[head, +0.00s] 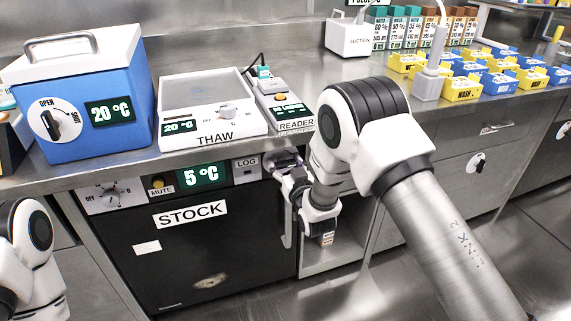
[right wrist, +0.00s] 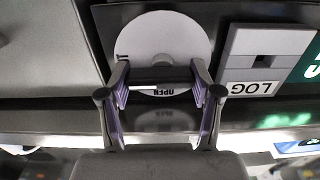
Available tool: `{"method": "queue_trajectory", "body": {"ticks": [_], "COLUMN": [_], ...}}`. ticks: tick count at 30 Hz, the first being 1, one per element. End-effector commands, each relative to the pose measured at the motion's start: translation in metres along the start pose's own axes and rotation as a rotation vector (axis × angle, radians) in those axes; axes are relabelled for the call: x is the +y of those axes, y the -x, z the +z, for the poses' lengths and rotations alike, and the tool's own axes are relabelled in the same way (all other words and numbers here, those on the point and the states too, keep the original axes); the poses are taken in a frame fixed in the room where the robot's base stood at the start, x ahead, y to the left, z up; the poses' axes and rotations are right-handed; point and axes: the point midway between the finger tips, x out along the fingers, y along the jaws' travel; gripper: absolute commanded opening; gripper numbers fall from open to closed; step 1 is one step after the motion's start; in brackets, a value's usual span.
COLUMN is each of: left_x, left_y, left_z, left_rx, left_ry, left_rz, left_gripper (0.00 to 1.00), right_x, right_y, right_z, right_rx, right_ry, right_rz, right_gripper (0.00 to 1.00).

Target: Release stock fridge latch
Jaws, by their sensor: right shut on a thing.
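The stock fridge (head: 235,235) is a black-fronted unit under the counter, with a STOCK label and a 5 °C display. Its latch (right wrist: 150,84) shows in the right wrist view as a dark bar with a light stripe, on a round white plate (right wrist: 163,38) with upside-down OPEN lettering. My right gripper (right wrist: 160,82) is shut on the latch, one finger at each end of the bar. In the head view my right gripper (head: 284,163) is at the panel's right end and hides most of the latch. Part of my left arm shows at the lower left, but its gripper is out of view.
The LOG slot (head: 246,170) is just left of my right gripper. The THAW unit (head: 213,118), the READER (head: 280,103) and a blue box (head: 85,135) stand on the counter above. An open compartment (head: 330,262) lies right of the fridge. The floor in front is clear.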

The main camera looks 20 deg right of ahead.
Motion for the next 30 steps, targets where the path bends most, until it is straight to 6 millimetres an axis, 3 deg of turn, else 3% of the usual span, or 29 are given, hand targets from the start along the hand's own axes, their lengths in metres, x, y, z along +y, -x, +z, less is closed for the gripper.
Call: {"method": "queue_trajectory", "body": {"ticks": [14, 30], "left_x": [0.0, 0.0], "left_y": [0.0018, 0.0048], "left_z": [0.0, 0.0], "left_rx": [0.0, 0.0], "left_ry": [0.0, 0.0], "left_rz": [0.0, 0.0], "left_gripper": [0.4, 0.4], "right_x": [-0.0007, -0.003], "right_y": [-0.0001, -0.0001], "right_z": [-0.001, -0.0017], "right_rx": [0.001, 0.002], "right_ry": [0.134, 0.613], "right_rz": [0.0, -0.001], "right_gripper": [0.29, 0.29]}}
